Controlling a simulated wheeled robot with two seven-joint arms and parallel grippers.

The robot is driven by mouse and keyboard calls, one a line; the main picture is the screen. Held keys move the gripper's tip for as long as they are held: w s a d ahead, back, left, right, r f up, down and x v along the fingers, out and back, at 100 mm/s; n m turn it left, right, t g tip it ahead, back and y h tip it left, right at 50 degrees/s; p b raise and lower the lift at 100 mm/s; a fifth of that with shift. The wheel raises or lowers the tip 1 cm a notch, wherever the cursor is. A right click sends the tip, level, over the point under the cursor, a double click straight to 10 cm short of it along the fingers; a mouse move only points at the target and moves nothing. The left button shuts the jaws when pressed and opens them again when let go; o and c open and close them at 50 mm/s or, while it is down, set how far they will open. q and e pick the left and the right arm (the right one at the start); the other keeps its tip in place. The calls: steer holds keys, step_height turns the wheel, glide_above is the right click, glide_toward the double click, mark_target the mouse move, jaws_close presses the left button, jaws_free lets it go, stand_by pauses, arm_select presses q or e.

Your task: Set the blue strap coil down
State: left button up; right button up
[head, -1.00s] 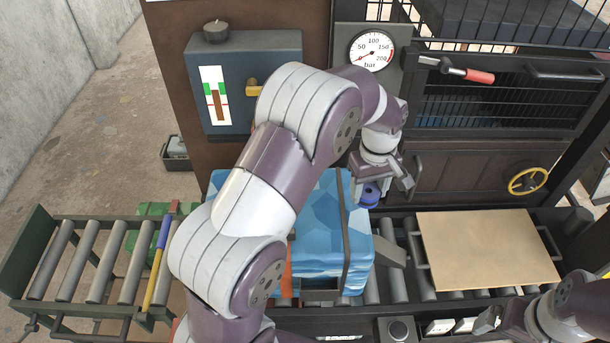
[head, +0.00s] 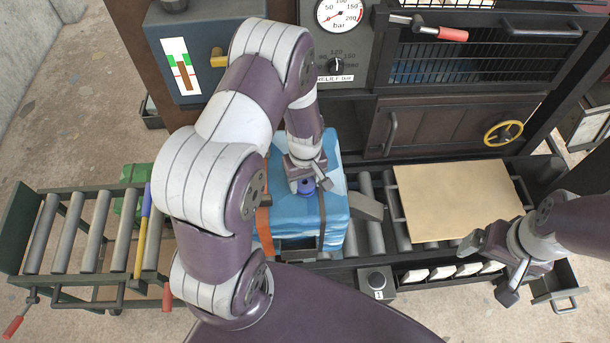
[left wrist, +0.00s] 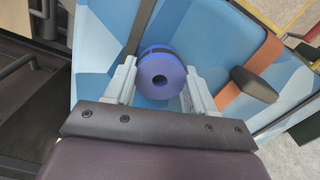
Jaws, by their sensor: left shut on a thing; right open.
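In the head view the coil (head: 306,186) shows as a small blue patch under my left gripper (head: 306,182), over the top of the blue wrapped bale (head: 325,212). I cannot tell whether the coil touches the bale. My right gripper (head: 490,262) is open and empty near the front edge of the conveyor, at the right.
A tan board (head: 455,200) lies on the rollers right of the bale. A roller table (head: 85,235) with a blue and yellow bar (head: 142,232) stands at the left. An orange strap (left wrist: 250,72) and a dark buckle-like piece (left wrist: 254,84) lie on the bale.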

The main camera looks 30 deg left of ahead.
arm_select(q)
steer(key=shift+s, duration=0.25)
steer(key=shift+w+f, duration=0.1)
steer(key=shift+f, duration=0.15)
steer(key=o, duration=1.1)
steer(key=shift+w+r, duration=0.1)
arm_select(e)
steer(key=shift+s+f, duration=0.1)
steer(key=shift+s, duration=0.1)
